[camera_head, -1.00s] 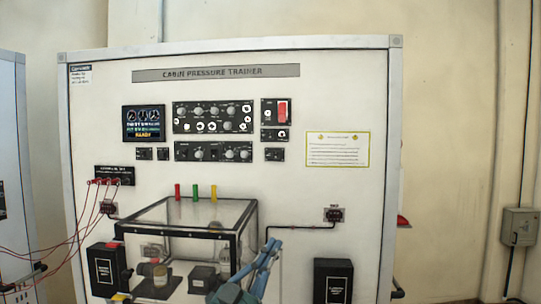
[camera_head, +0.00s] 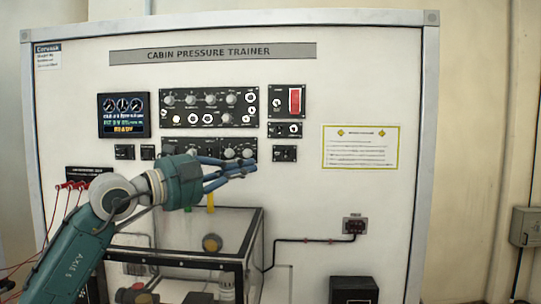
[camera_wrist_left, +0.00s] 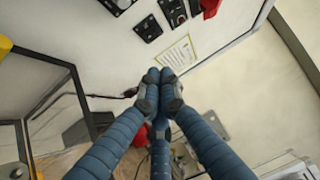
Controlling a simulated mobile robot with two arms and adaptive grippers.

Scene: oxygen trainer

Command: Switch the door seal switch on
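The Cabin Pressure Trainer board (camera_head: 380,90) carries several black panels with knobs and switches. Small switch panels sit at the right (camera_head: 284,153), just above it (camera_head: 285,130), and under the display (camera_head: 124,152). Their labels are too small to read, so I cannot tell which holds the door seal switch. My left gripper (camera_head: 248,171) is in front of the board, left of the lower right small panel, and covers part of the wide lower panel (camera_head: 172,147). In the left wrist view its blue fingers (camera_wrist_left: 160,84) are together at the tips, with nothing visible between them. My right gripper is not in view.
A clear box with a black frame (camera_head: 185,258) stands below my left arm. Red cables (camera_head: 68,186) hang at the left. A black cable runs to a socket (camera_head: 355,226). A notice (camera_head: 361,147) is at the right. A black box (camera_head: 354,289) is at the lower right.

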